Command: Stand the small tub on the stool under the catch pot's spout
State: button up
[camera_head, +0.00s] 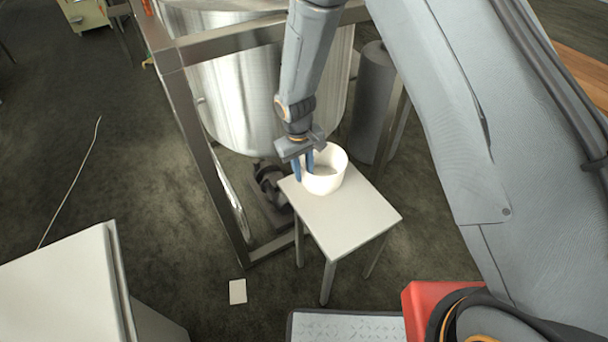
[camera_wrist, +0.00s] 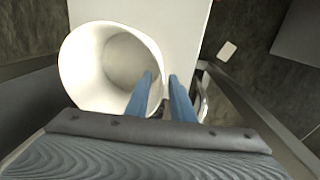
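The small tub (camera_head: 328,178) is white, round and upright on the back part of the pale stool (camera_head: 345,220). In the wrist view the tub (camera_wrist: 85,70) shows its open mouth and appears empty, and the stool top (camera_wrist: 180,30) lies beside it. My gripper (camera_head: 304,168) points down at the tub's left rim. Its blue fingers (camera_wrist: 162,76) straddle the tub wall, one inside and one outside, with a gap showing between them. A large steel vessel (camera_head: 245,100) stands behind the stool. I cannot make out a catch pot spout.
A steel frame (camera_head: 205,160) surrounds the vessel, with a dark fitting (camera_head: 268,180) low beneath it, left of the stool. A grey cylinder (camera_head: 372,100) stands behind right. A white cabinet (camera_head: 60,290) is at front left. A small white card (camera_head: 237,291) lies on the floor.

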notch_tip(320, 180, up, 10)
jog(key=shift+s+a+f, duration=0.2)
jog(key=shift+s+a, duration=0.05)
jog(key=shift+a, duration=0.1)
jog(key=shift+d+r, duration=0.1)
jog(key=s+d+r+m, duration=0.2)
jog(key=d+r, duration=0.3)
jog(key=d, duration=0.4)
jog(key=s+d+r+m, duration=0.25)
jog(key=d+r, duration=0.25)
jog(key=d, duration=0.3)
jog(key=s+d+r+m, duration=0.2)
jog(key=s+d+r, duration=0.1)
jog(key=s+d, duration=0.3)
jog(key=s+d+r+m, duration=0.2)
jog(key=s+d, duration=0.4)
jog(key=s, duration=0.4)
jog(key=shift+s+d+r+g+y, duration=0.2)
jog(key=shift+d+r+g+y, duration=0.15)
jog(key=shift+r, duration=0.25)
jog(key=shift+r+m, duration=0.1)
jog(key=shift+m, duration=0.15)
